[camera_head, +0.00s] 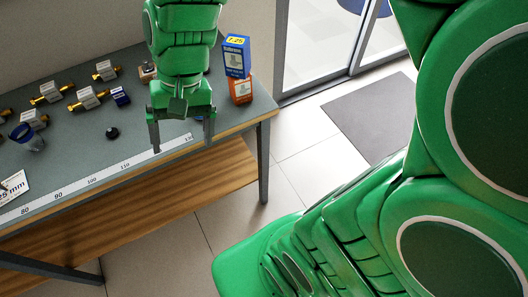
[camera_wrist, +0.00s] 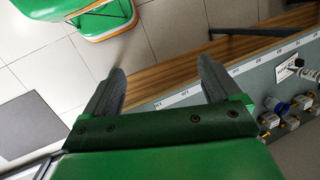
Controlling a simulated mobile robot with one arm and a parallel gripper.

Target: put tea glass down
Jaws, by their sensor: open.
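My gripper (camera_head: 182,146) is open, with its fingers pointing down near the front edge of the workbench (camera_head: 140,137), by the right end of the ruler strip. In the wrist view my gripper (camera_wrist: 161,72) has nothing between its fingers, and floor and wooden shelf show beyond them. A blue item in the wrist view (camera_wrist: 272,103) may be the same vessel.
Brass fittings with white labels (camera_head: 88,98) stand on the bench's left half. A dark knob (camera_head: 112,133) lies nearer the ruler strip (camera_head: 97,180). Blue and orange boxes (camera_head: 236,56) are stacked just right of my gripper. A grey mat (camera_head: 372,115) lies on the floor.

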